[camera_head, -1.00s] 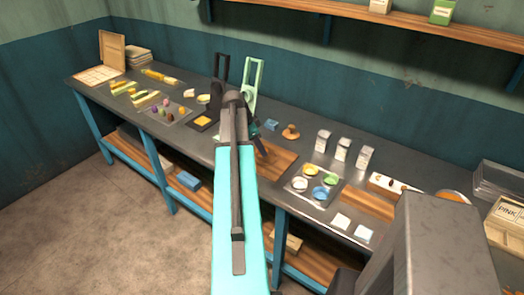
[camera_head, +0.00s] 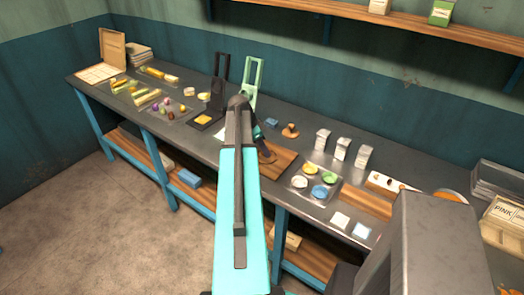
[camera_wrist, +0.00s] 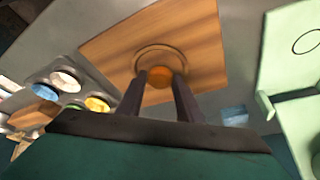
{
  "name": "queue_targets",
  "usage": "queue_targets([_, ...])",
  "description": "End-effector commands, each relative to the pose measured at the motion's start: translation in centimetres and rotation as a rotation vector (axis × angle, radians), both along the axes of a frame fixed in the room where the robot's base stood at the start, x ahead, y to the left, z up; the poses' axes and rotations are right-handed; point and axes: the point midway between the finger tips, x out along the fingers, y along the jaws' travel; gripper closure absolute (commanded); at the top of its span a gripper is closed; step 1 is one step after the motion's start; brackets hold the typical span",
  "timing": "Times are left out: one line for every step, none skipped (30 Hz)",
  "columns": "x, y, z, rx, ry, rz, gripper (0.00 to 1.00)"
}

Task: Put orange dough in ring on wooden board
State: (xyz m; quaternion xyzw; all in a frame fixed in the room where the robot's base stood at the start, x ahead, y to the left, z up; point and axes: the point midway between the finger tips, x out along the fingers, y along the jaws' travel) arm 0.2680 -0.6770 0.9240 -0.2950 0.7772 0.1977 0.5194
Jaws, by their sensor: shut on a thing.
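The wooden board (camera_head: 287,163) lies on the grey workbench, partly behind my arm. It fills the upper middle of the wrist view (camera_wrist: 205,35). A thin round ring (camera_wrist: 160,48) lies on the board. My gripper (camera_wrist: 160,78) is shut on the orange dough (camera_wrist: 160,76), which shows between the two dark fingertips. In the wrist view the dough overlaps the near part of the ring. I cannot tell whether it touches the board or is just above it. In the head view my gripper (camera_head: 266,154) is at the board's left part, and the dough is hidden.
A tray (camera_head: 299,182) with several coloured bowls stands right of the board. A green stand (camera_head: 253,80) and a black stand (camera_head: 218,90) are behind and left. A blue block (camera_head: 271,123) and several white cartons (camera_head: 341,149) stand farther back.

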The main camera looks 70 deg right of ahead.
Motion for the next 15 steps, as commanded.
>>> queue_targets([-0.01,0.02,-0.25,0.001,0.001,0.001,0.92])
queue_targets([0.0,0.0,-0.43,0.0,0.0,0.0,0.92])
queue_targets([0.0,-0.01,-0.66,0.0,0.0,0.0,0.92])
queue_targets([0.0,-0.01,-0.81,0.0,0.0,-0.001,0.92])
queue_targets([0.0,-0.01,-0.93,0.0,0.0,-0.001,0.92])
queue_targets([0.0,0.0,-1.06,0.0,0.0,-0.001,0.92])
queue_targets([-0.01,-0.01,-1.12,0.0,0.0,-0.001,0.92])
queue_targets([0.0,0.0,-1.16,0.0,0.0,-0.001,0.92])
queue_targets([0.01,-0.01,-1.18,-0.001,-0.001,-0.001,0.92])
queue_targets([0.01,-0.01,-1.18,-0.001,-0.001,-0.001,0.92])
queue_targets([0.0,-0.01,-1.18,-0.001,-0.001,-0.001,0.92])
queue_targets([0.0,-0.01,-1.17,-0.001,-0.001,-0.001,0.92])
queue_targets([0.0,-0.01,-1.17,-0.001,-0.001,-0.001,0.92])
queue_targets([0.0,-0.01,-1.17,-0.001,-0.001,-0.001,0.92])
queue_targets([0.01,-0.01,-1.2,-0.001,-0.001,-0.001,0.92])
